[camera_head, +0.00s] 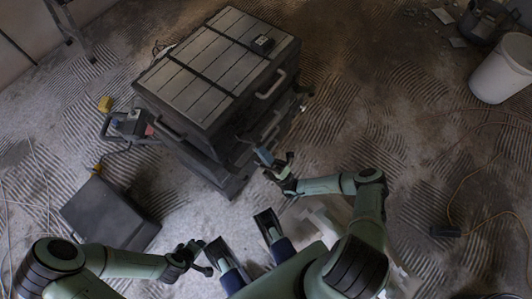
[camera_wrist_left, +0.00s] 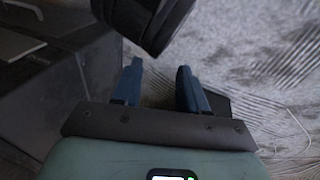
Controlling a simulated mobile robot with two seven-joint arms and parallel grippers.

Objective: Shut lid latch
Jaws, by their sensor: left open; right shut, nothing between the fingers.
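A large dark grey box has a slatted lid (camera_head: 200,75) that looks down, with two dark straps across it. A grey handle (camera_head: 270,85) is on its right side. I cannot clearly make out the latch. My right gripper (camera_head: 264,157) is shut and empty, just right of the box's lower near corner; it seems apart from the box. My left gripper (camera_wrist_left: 158,76) is open and empty, its two blue fingers apart in the left wrist view.
A dark flat case (camera_head: 110,213) lies left of the box's near end. A tool with a handle (camera_head: 130,124) and a yellow piece (camera_head: 104,103) are beside the box. A white bucket (camera_head: 503,68) stands at the far right. Thin cables cross the floor; the ridged floor right of the box is mostly clear.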

